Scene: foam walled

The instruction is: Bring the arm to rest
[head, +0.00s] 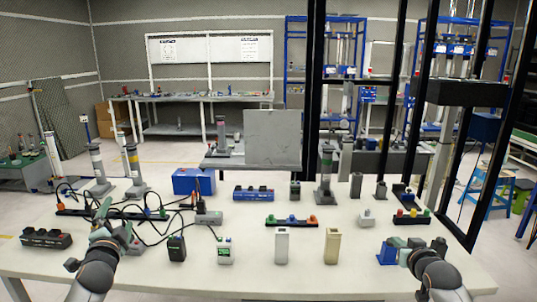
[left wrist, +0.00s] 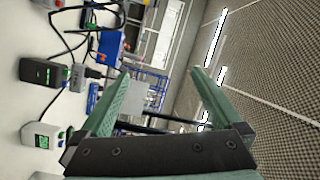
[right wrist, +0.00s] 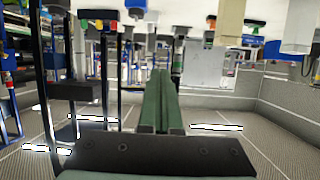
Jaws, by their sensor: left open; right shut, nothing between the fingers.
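My left gripper (head: 108,230) is over the left front part of the white table (head: 300,272), close to some black cables. In the left wrist view its two green fingers (left wrist: 160,76) stand wide apart with nothing between them. My right gripper (head: 424,246) is over the right front part of the table, beside a blue block (head: 387,253). In the right wrist view its green fingers (right wrist: 159,78) are pressed together and hold nothing. Both forearms come in from the bottom edge of the head view.
Near the left gripper are a black connector block (head: 46,238), a grey box with cables (head: 208,216) and a black box (head: 177,248). A green-and-white box (head: 225,250), a cream block (head: 281,246) and a tan block (head: 332,246) stand mid-front. A black-framed post rises at the right.

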